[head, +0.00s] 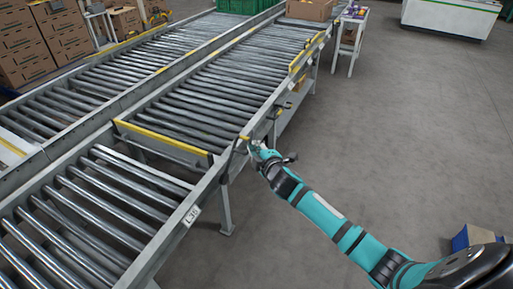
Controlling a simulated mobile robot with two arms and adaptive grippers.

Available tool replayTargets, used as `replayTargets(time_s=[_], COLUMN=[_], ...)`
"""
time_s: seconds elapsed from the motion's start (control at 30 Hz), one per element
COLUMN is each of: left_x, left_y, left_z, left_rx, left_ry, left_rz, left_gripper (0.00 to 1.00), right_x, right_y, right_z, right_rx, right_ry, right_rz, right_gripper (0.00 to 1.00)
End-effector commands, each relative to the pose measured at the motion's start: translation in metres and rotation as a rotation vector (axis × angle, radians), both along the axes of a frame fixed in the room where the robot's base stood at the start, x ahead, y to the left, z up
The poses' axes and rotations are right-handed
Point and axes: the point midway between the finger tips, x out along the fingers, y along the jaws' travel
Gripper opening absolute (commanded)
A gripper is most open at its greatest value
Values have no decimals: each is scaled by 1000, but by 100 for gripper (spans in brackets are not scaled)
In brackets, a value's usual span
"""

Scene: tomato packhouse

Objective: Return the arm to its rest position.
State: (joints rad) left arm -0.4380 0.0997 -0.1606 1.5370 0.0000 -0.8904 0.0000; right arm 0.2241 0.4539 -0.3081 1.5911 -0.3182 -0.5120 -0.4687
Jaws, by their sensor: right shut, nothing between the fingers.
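My right arm (345,232), teal and black, reaches in from the lower right corner. It stretches up and left to the side rail of the roller conveyor. My right gripper (262,151) is at the rail's outer edge, close to a small yellow part (243,140) there. It is shut and holds nothing. I cannot tell whether it touches the rail or the yellow part. My left arm and gripper are not in view.
The roller conveyor (192,213) fills the left, with a yellow-edged bar (165,139) across it. A green crate (240,5) and a cardboard box (310,9) stand at its far end. Stacked cartons (30,45) are at upper left. Grey floor (420,120) is open on the right.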

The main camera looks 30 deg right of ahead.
Motion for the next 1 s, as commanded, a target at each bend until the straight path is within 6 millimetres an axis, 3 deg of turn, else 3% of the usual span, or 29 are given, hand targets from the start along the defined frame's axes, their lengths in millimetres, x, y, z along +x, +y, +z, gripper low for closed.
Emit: replayTargets(time_s=[0.53,0.63,0.77,0.87,1.0], left_x=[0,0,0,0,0], left_y=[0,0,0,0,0], left_z=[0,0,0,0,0], left_rx=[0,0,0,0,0], left_ry=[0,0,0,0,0], left_rz=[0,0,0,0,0], left_gripper=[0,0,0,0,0], right_x=[-2,-8,-38,-79,-152], right_y=[0,2,8,17,33], right_z=[0,-15,-68,-128,-207], right_rx=[1,28,141,273,457], right_ry=[1,29,137,267,456], right_rz=[-1,-11,-64,-140,-273], right_gripper=[0,0,0,0,0])
